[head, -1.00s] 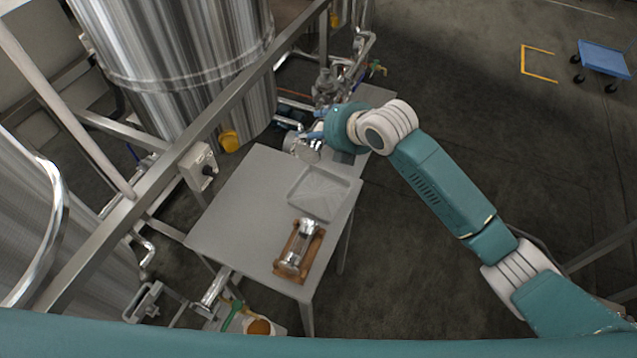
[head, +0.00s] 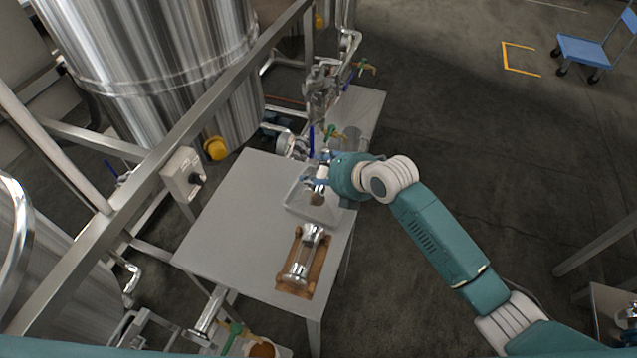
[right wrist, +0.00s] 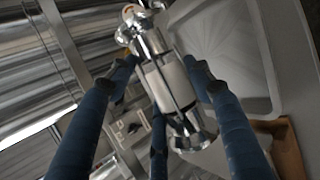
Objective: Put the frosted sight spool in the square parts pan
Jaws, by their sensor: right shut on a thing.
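My right gripper (head: 318,172) is shut on the frosted sight spool (head: 321,184), which has bright metal ends. In the right wrist view, the spool's whitish body (right wrist: 170,84) lies tilted between the blue fingers of the right gripper (right wrist: 165,90). The square parts pan (head: 326,217) is a shallow grey tray on the table. The spool shows over the pan in the head view; I cannot tell the exact gap below it. The pan also shows at the upper right of the right wrist view (right wrist: 247,95). My left gripper is not in view.
A wooden cradle (head: 290,285) holding another metal-ended spool (head: 303,255) sits on the table in front of the pan. The left side of the table (head: 235,215) is bare. A steel rail, tank (head: 150,60) and pipework stand behind.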

